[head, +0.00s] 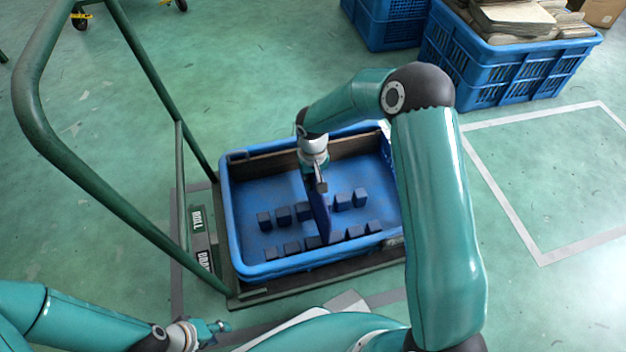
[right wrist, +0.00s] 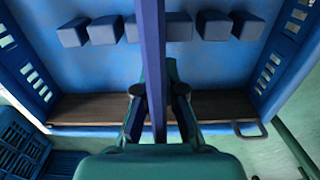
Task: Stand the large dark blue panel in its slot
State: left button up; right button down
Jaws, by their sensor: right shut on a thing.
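The large dark blue panel (head: 321,218) is upright inside the blue tray (head: 229,219), seen nearly edge-on. My right gripper (head: 317,184) is shut on its upper part, reaching down into the tray. In the right wrist view, the panel (right wrist: 152,60) runs as a thin strip between the two fingers (right wrist: 156,98). There, the panel lines up with a gap between blocks (right wrist: 179,27) of one row. I cannot tell whether its lower edge touches the tray floor. My left gripper (head: 214,327) is empty, low outside the tray; its finger opening is unclear.
Small dark blue blocks (head: 283,215) stand in two rows on the tray floor. The tray sits on a cart with a green handle frame (head: 98,200). Blue crates (head: 480,70) stand at the back right. Floor to the right is clear.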

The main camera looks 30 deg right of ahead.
jog(key=shift+f+b, duration=0.7)
jog(key=shift+f, duration=0.35)
jog(key=c, duration=1.2)
grip_release()
jog(key=shift+r, duration=0.15)
notch_tip(320, 180, up, 12)
jog(key=shift+f, duration=0.15)
